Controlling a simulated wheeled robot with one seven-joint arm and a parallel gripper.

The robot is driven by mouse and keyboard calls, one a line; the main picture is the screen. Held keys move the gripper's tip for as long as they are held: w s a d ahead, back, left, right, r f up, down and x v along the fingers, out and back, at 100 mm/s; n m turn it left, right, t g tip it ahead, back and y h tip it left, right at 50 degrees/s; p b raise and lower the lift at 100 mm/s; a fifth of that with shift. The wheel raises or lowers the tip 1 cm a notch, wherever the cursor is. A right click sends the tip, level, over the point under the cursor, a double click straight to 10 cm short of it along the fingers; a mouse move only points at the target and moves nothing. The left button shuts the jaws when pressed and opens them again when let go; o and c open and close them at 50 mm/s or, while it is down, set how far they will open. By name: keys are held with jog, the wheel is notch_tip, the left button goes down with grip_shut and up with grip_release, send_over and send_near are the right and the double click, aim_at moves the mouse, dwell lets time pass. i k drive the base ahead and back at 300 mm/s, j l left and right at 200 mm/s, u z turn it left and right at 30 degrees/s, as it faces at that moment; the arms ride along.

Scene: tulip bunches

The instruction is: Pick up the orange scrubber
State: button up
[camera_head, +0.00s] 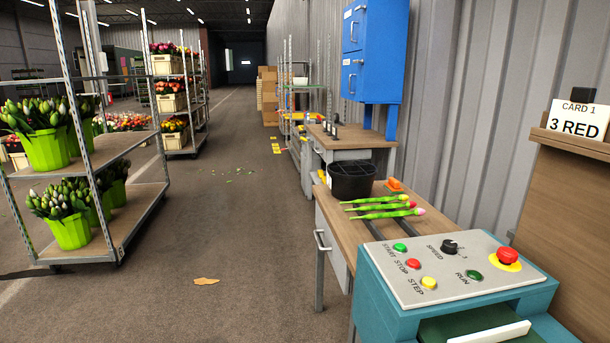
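A small orange object (394,185), which looks like the scrubber, sits on the wooden bench (343,225) near its right side by the wall. It lies just right of a black divided bucket (352,181) and behind several tulips (385,207) with green stems and coloured buds. Its lower edge is close to the tulips in the picture; I cannot tell if they touch. My gripper is not in view.
A teal machine with a grey control panel (450,268) stands in front of the bench. Trolleys with green tulip buckets (70,232) stand left. The aisle floor (225,215) between is mostly clear, with a brown scrap (206,281).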

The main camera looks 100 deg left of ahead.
aim_at(394, 187)
jog(key=u, duration=2.15)
jog(key=z, duration=2.35)
jog(key=u, duration=2.35)
jog(key=i+j+u, duration=0.55)
jog(key=i+u, duration=0.15)
jog(key=i, duration=0.1)
